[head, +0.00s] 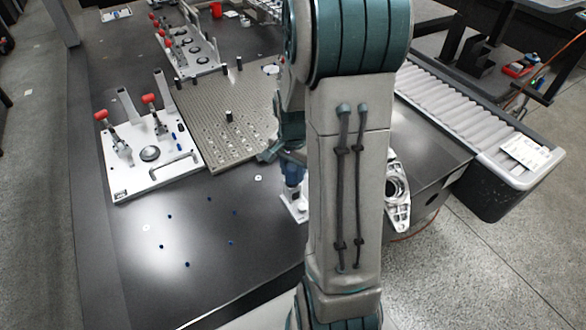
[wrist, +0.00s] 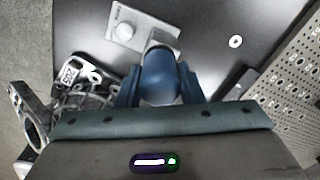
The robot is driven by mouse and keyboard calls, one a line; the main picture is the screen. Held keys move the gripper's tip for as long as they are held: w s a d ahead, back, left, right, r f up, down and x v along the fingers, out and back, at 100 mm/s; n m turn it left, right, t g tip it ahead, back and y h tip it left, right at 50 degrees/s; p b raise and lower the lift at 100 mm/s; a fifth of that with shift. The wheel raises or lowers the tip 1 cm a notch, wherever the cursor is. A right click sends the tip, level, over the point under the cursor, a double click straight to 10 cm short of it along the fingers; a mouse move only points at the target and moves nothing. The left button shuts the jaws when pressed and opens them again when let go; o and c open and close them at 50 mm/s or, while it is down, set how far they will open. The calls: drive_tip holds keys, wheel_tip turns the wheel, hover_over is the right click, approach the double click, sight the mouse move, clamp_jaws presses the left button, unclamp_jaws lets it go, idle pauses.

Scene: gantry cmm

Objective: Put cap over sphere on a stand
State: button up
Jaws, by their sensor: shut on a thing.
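My gripper (wrist: 160,84) is shut on a blue rounded cap (wrist: 160,72), with one finger on each side of it. In the head view the cap (head: 292,174) shows just left of my arm, above a pale stand (head: 294,207) near the table's right side. In the wrist view the stand's pale plate (wrist: 142,22) lies just beyond the cap, with a round knob-like feature on it. The sphere is not visible; the cap and my gripper cover that area. I cannot tell whether the cap touches the stand.
A metal casting (head: 397,192) lies right of my arm at the table edge. A perforated plate (head: 225,110) and a white clamp fixture (head: 150,150) with red-tipped clamps stand farther back. A roller conveyor (head: 460,115) is at the right. The front left of the dark table is mostly clear.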

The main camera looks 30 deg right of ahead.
sight(292, 165)
drive_tip(key=shift+f, duration=0.2)
idle(0.3)
drive_tip(key=o, duration=1)
wheel_tip(292, 165, up, 14)
drive_tip(key=shift+f+p, duration=0.1)
drive_tip(key=shift+p, duration=0.25)
